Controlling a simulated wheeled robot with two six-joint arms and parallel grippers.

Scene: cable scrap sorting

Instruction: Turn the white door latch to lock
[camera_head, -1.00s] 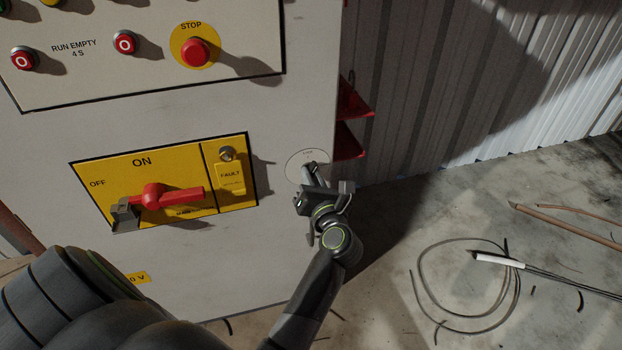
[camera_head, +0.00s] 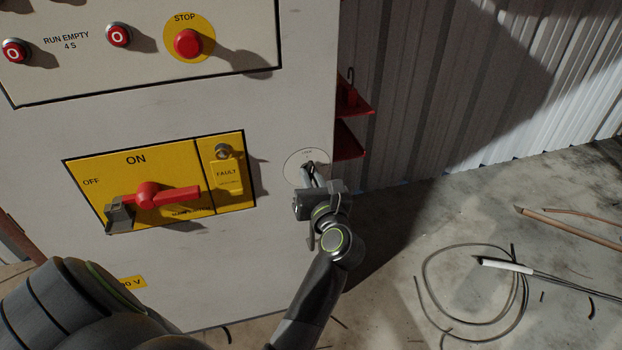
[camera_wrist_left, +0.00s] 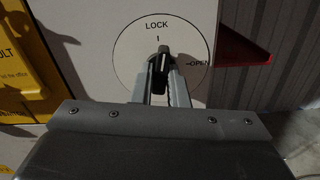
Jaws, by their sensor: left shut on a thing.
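The latch is a dark knob (camera_wrist_left: 160,68) on a round white plate (camera_wrist_left: 130,50) marked LOCK at the top and OPEN at the right. The plate also shows on the cabinet front in the head view (camera_head: 293,163). The knob stands nearly upright, its tip under the LOCK mark with a slight lean to the right. My left gripper (camera_wrist_left: 160,82) has its fingers on both sides of the knob and is shut on it. It also shows at the plate in the head view (camera_head: 309,176), where it hides most of the knob. My right gripper is out of view.
Left of the latch, the yellow switch panel (camera_head: 185,150) carries a red handle (camera_head: 165,197). A red stop button (camera_head: 187,43) sits above. Red brackets (camera_head: 352,140) stick out from the cabinet's right side. Loose cable (camera_head: 430,290) lies on the floor at the right.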

